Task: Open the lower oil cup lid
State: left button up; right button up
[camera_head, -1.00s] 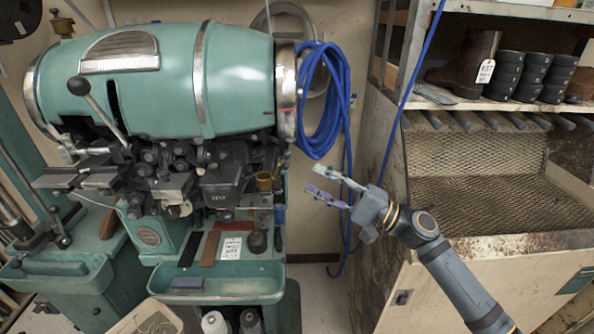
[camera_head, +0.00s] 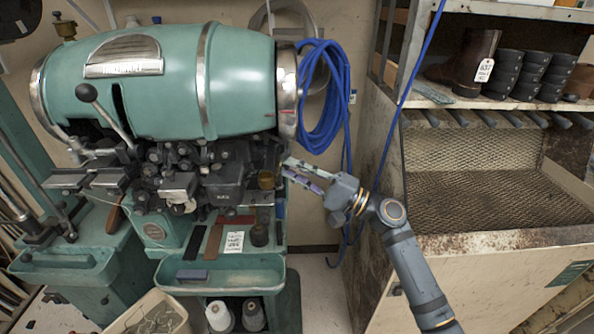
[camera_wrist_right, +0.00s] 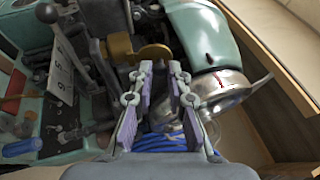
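The green sole stitcher (camera_head: 180,85) stands on the left. A small brass cup (camera_head: 266,180), the lower oil cup, sits at the right end of its dark mechanism. In the right wrist view the brass cup (camera_wrist_right: 120,46) is just beyond my fingertips, with a flat brass piece reaching to the right, perhaps its lid; I cannot tell whether it is open. My right gripper (camera_head: 287,170) is open and empty, its fingertips close to the cup's right side. In the wrist view my open fingers (camera_wrist_right: 160,69) point toward the brass piece. My left gripper is not in view.
A blue hose coil (camera_head: 322,100) hangs behind and above my right gripper. Another brass cup (camera_head: 64,28) is at the upper left. A cabinet with wire mesh (camera_head: 470,195) stands right.

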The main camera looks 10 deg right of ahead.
grip_shut()
jog(key=h+p, duration=0.1)
jog(key=p, duration=0.1)
jog(key=r+n+g+h+p, duration=0.1)
jog(key=p, duration=0.1)
jog(key=g+h+p, duration=0.1)
jog(key=p, duration=0.2)
jog(key=shift+a+r+n, duration=0.25)
jog(key=shift+a+n, duration=0.15)
jog(key=o, duration=0.6)
grip_release()
jog(key=v, duration=0.7)
jog(key=shift+d+r, duration=0.2)
